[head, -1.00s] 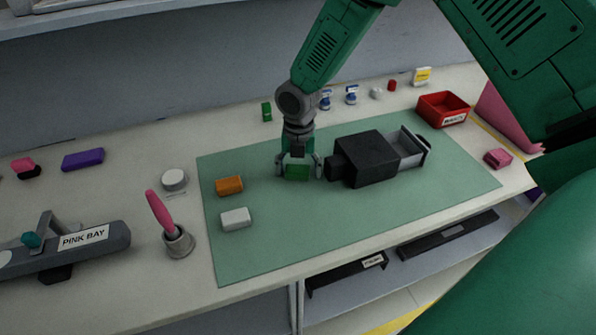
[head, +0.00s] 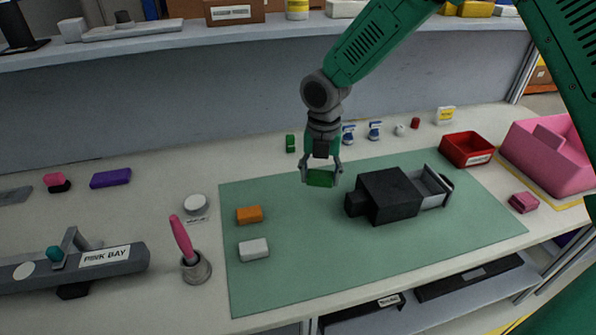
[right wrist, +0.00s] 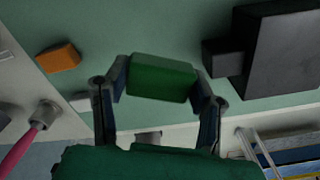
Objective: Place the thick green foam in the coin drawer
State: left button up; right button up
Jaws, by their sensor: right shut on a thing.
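My right gripper (head: 321,178) is shut on the thick green foam (head: 319,179) and holds it above the green mat, left of the black box. The right wrist view shows the green foam (right wrist: 161,78) between the two fingers. The black box (head: 388,195) lies on the mat. Its grey drawer (head: 431,187) is pulled out on the right side and looks empty. My left gripper is not in view.
An orange block (head: 249,214) and a white block (head: 254,249) lie on the mat's left part. A red bin (head: 467,149) and a pink bin (head: 548,160) are at right. The mat's front is clear.

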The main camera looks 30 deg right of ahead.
jog(key=shift+r, duration=0.45)
jog(key=shift+s+a+f+m+b, duration=0.15)
jog(key=shift+a+m, duration=0.1)
jog(key=shift+m, duration=0.25)
jog(key=shift+s+a+r+m+b, duration=0.15)
jog(key=shift+a+m, duration=0.1)
jog(key=shift+m, duration=0.25)
jog(key=s+a+m+b, duration=0.1)
jog(key=a+m, duration=0.1)
jog(key=m, duration=0.4)
jog(key=s+a+f+m+b, duration=0.1)
jog(key=s+a+m, duration=0.1)
jog(key=m, duration=0.5)
jog(key=s+a+f+m+b, duration=0.1)
jog(key=s+a+m+b, duration=0.1)
jog(key=m, duration=0.4)
jog(key=shift+s+a+f+m, duration=0.1)
jog(key=shift+s+a+m, duration=0.05)
jog(key=shift+m, duration=0.25)
jog(key=m, duration=0.2)
jog(key=s+a+m, duration=0.1)
jog(key=m, duration=0.1)
jog(key=s+m+b, duration=0.1)
jog(key=m, duration=0.1)
jog(key=shift+a+f+m, duration=0.25)
jog(key=shift+m, duration=0.05)
